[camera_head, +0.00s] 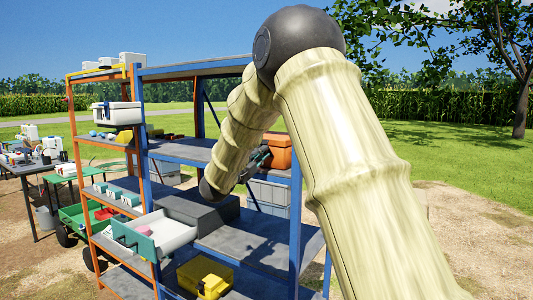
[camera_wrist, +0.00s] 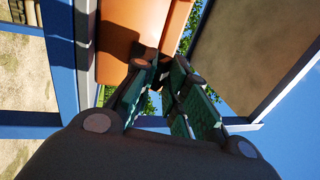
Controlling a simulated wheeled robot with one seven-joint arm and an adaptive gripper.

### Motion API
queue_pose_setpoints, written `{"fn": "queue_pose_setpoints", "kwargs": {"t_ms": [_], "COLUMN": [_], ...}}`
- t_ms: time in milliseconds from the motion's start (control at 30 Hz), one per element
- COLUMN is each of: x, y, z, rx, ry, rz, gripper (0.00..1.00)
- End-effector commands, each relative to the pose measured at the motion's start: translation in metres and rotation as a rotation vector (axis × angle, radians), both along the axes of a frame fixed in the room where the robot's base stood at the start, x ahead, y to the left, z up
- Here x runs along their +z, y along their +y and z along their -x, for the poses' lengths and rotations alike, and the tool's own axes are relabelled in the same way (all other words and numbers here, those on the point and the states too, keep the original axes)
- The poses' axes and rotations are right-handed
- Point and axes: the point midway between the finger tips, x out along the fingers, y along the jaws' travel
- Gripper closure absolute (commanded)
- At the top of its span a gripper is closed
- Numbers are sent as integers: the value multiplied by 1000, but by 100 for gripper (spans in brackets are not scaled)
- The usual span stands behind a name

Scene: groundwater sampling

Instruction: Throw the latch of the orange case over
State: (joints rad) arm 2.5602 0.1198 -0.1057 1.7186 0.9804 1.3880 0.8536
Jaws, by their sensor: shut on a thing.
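The orange case (camera_head: 279,152) stands on a shelf of the blue rack, partly behind my arm and gripper. It fills the upper middle of the wrist view (camera_wrist: 125,38). My gripper (camera_head: 262,157) is at the left part of its near side. In the wrist view my gripper's dark green fingers (camera_wrist: 167,70) reach to the lower right part of the case and are closed on its latch. The latch itself is mostly hidden between the fingertips, so its angle cannot be told.
The rack's blue posts (camera_head: 296,225) and shelf boards frame the space around my gripper. A grey bin (camera_head: 268,196) sits below the case. A yellow case (camera_head: 205,277) and a white tray (camera_head: 165,235) stand lower down. Grass lies open to the right.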

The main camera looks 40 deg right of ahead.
Motion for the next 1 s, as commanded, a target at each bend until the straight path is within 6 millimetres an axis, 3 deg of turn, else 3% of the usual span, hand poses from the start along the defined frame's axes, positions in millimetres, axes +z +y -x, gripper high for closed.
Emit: {"fn": "queue_pose_setpoints", "kwargs": {"t_ms": [33, 500, 1000], "x": [-10, -25, -24], "y": [-1, 3, 4], "z": [1, 1, 1], "rx": [-2, 0, 1], "ry": [-1, -43, -57], "rz": [8, 107, 138], "gripper": [100, 99, 100]}}
